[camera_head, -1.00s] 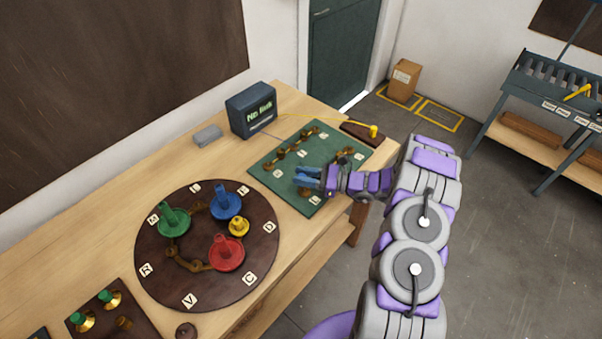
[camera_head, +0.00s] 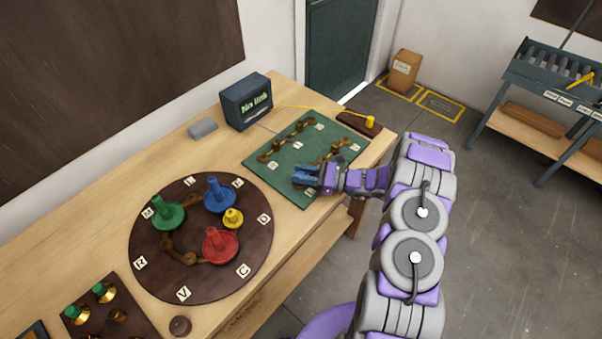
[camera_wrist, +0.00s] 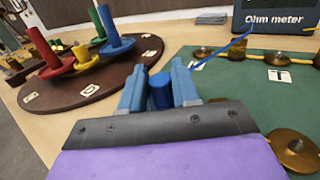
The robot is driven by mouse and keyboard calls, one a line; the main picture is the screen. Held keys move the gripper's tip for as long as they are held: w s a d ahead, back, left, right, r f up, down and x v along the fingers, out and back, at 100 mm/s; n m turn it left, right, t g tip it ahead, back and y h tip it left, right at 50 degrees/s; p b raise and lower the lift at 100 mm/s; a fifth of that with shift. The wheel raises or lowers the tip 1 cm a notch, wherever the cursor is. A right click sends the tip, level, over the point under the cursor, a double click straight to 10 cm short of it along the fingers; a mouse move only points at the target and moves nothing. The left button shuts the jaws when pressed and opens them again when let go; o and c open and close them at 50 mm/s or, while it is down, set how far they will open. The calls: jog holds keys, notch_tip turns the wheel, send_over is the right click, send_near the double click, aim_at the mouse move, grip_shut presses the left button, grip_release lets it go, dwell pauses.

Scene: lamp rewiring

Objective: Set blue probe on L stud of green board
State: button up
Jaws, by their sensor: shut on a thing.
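The green board (camera_head: 262,165) lies on the bench with several brass studs and small letter tiles; it fills the right of the wrist view (camera_wrist: 225,100). The tile letters are too small or tilted to read surely, so I cannot tell which stud is L. My gripper (camera_head: 297,174) is over the board's front-left part, and in the wrist view (camera_wrist: 160,88) its blue fingers are shut on the blue probe (camera_wrist: 159,92). A thin blue lead (camera_wrist: 222,54) runs from beside the fingers up to the right. The probe's tip is hidden, so contact with a stud cannot be seen.
A round brown board (camera_head: 150,250) with green, blue, red and yellow pegs stands left. The meter (camera_head: 246,100) is behind, with a yellow lead to a yellow probe (camera_head: 370,122) on a brown block. A grey block (camera_head: 203,128) lies left of the meter.

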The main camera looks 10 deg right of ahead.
jog(key=shift+a+f, duration=0.3)
jog(key=shift+f, duration=0.1)
